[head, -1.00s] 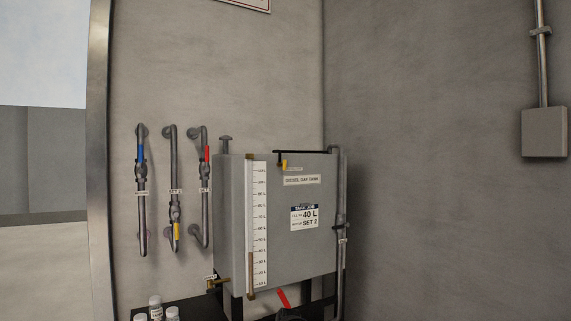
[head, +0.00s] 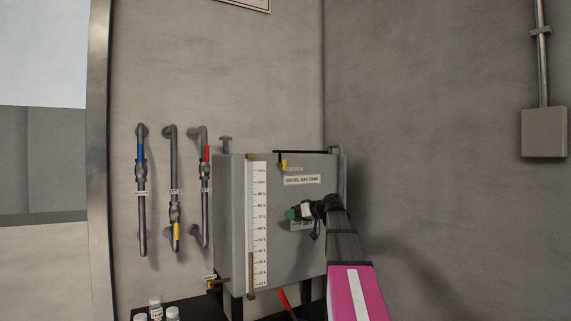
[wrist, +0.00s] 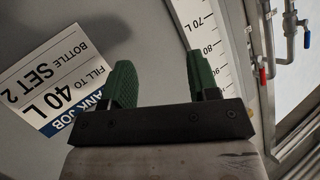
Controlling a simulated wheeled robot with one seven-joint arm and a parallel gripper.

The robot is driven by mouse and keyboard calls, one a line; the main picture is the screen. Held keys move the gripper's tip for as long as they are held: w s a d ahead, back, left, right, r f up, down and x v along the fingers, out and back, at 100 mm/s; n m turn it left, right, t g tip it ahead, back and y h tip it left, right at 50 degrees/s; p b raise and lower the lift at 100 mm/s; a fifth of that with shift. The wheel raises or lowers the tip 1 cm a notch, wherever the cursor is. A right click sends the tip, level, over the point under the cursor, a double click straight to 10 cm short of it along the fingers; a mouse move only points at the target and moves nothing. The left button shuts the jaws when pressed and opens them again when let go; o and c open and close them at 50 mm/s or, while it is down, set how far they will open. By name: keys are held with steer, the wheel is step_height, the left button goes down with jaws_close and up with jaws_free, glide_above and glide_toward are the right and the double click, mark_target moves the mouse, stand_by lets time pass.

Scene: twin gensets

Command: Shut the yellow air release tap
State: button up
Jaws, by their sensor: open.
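A small yellow tap (head: 284,164) sits at the top of the front of the grey diesel day tank (head: 270,235), beside a small label too small to read. A second yellow handle (head: 177,231) is low on the middle wall pipe. My gripper (head: 291,213) is in front of the tank, below the small yellow tap and apart from it. In the wrist view my gripper (wrist: 158,80) has its two green fingers spread, with nothing between them. Neither yellow handle shows clearly in the wrist view.
The white level scale (head: 257,220) runs down the tank front, left of my gripper. A tank job card (wrist: 55,80) is close by in the wrist view. Wall pipes with blue (head: 141,153) and red (head: 207,153) handles stand left. Small bottles (head: 156,309) are at bottom left.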

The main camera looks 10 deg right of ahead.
mark_target(283, 165)
steer(key=s+d+r+n+t+y, duration=0.1)
steer(key=d+r+n+y, duration=0.15)
steer(key=r, duration=0.85)
steer(key=s+d+r+n+t+y, duration=0.1)
steer(key=d+r, duration=0.2)
steer(key=r, duration=0.8)
steer(key=x, duration=1)
steer(key=shift+w, duration=0.5)
steer(key=c, duration=0.9)
